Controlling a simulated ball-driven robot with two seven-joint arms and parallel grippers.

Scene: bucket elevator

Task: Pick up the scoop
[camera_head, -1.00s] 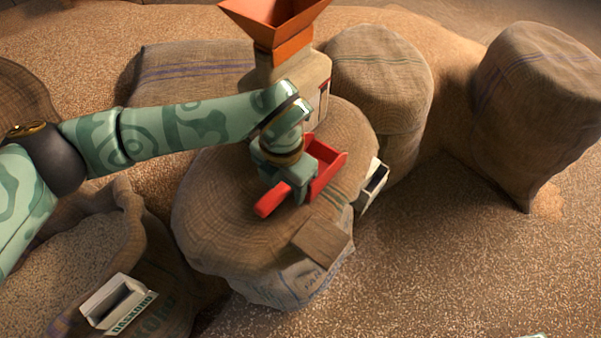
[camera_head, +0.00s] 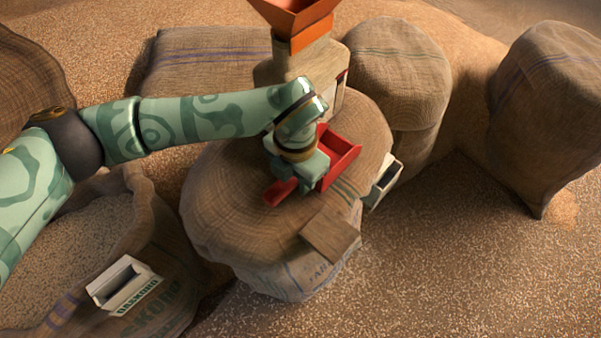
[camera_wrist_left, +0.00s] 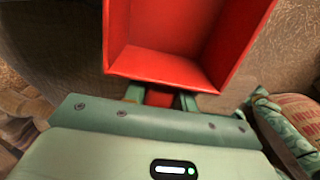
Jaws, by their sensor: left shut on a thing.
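The red scoop (camera_head: 341,160) is over the top of the middle burlap sack (camera_head: 225,200), its open box to the right and its handle end (camera_head: 280,192) to the lower left. My left gripper (camera_head: 308,180) is shut on the scoop's handle, just behind the box. In the left wrist view the scoop's open, empty box (camera_wrist_left: 165,65) fills the upper middle, with the gripper's fingers (camera_wrist_left: 160,98) on either side of the handle. I cannot tell whether the scoop touches the sack. My right gripper is not in view.
An orange hopper (camera_head: 300,35) on a post stands behind the sack. A wooden block (camera_head: 330,236) lies at the sack's front edge. White open boxes are at the right (camera_head: 384,184) and lower left (camera_head: 124,286). Other sacks (camera_head: 400,75) stand behind; grainy floor lies at the lower right.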

